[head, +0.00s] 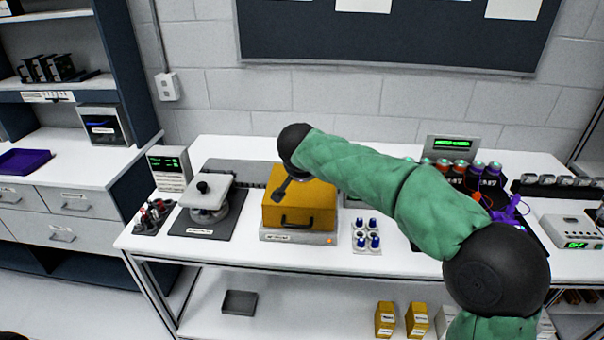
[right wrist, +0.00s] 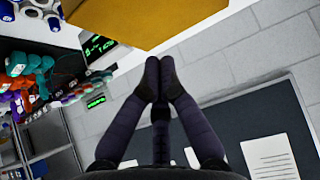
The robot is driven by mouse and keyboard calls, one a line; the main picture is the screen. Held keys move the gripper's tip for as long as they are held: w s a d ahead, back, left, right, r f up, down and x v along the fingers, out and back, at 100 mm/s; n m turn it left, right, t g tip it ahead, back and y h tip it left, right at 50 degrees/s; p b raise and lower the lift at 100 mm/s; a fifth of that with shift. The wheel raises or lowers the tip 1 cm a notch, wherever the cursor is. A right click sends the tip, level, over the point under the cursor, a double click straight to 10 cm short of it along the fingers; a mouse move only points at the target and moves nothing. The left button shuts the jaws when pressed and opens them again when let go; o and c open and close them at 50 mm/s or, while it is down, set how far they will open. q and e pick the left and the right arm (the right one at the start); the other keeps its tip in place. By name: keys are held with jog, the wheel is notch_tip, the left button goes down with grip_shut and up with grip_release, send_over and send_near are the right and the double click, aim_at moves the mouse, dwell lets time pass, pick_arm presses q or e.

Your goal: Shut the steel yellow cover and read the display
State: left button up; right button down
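The yellow cover (head: 315,212) is a box with a dark handle on its front, and it sits down over a grey base (head: 272,236) with an orange light. Its back edge is hidden behind my right arm. My right gripper (head: 281,193) is in front of the cover's upper left part in the head view. The right wrist view shows the gripper's fingers (right wrist: 158,66) together with nothing between them, and the yellow cover (right wrist: 140,22) beyond them. A green-lit display (right wrist: 97,47) shows beside the cover there; its text is too small to read. My left gripper is out of view.
A grey press-like device (head: 208,201) stands left of the cover, near a green readout (head: 168,168). Blue-capped vials (head: 366,238) stand right of the cover. Another display (head: 455,143) is at the back. My right arm hides part of the middle of the bench.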

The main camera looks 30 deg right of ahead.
jog(key=s+a+f, duration=0.3)
jog(key=s+a, duration=0.1)
jog(key=s, duration=0.3)
jog(key=shift+s+f, duration=0.15)
jog(key=shift+f, duration=0.15)
dwell(0.5)
